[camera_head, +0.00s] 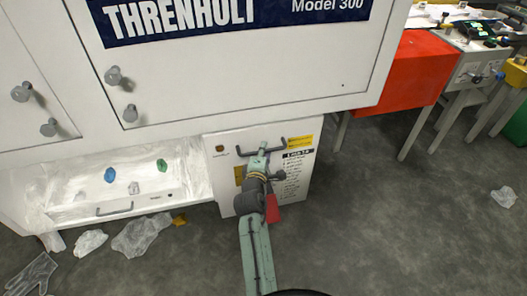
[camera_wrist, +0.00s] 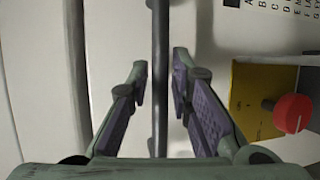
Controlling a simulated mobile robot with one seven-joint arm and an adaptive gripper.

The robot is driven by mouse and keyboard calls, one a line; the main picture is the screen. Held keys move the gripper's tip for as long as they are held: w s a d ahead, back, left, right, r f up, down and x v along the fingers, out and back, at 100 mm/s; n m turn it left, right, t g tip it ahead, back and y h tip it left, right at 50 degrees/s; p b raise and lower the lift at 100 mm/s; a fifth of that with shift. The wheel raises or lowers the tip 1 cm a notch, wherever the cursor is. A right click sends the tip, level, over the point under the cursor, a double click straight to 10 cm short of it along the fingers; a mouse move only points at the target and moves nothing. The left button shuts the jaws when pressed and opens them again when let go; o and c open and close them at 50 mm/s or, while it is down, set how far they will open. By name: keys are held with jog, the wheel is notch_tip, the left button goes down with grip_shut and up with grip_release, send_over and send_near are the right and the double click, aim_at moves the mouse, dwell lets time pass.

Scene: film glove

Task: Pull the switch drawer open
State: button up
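The switch drawer (camera_head: 295,180) is the white front at the lower right of the cabinet, with printed text and a yellow label. Its dark bar handle (camera_head: 285,148) runs across near the top; in the wrist view the handle (camera_wrist: 160,60) is a dark vertical bar. My gripper (camera_head: 259,158) is at the handle. In the wrist view my gripper (camera_wrist: 160,85) has its fingers apart, one on each side of the bar, with a gap on both sides. A red knob (camera_wrist: 293,113) on a yellow plate (camera_wrist: 255,100) is right of the fingers. My arm hides part of the drawer front.
A low white drawer (camera_head: 75,212) at the left holds small blue and green pieces. Crumpled clear film (camera_head: 142,235) lies on the floor before it. The white cabinet (camera_head: 240,75) overhangs above.

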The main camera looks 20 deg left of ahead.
grip_shut()
dwell(0.6)
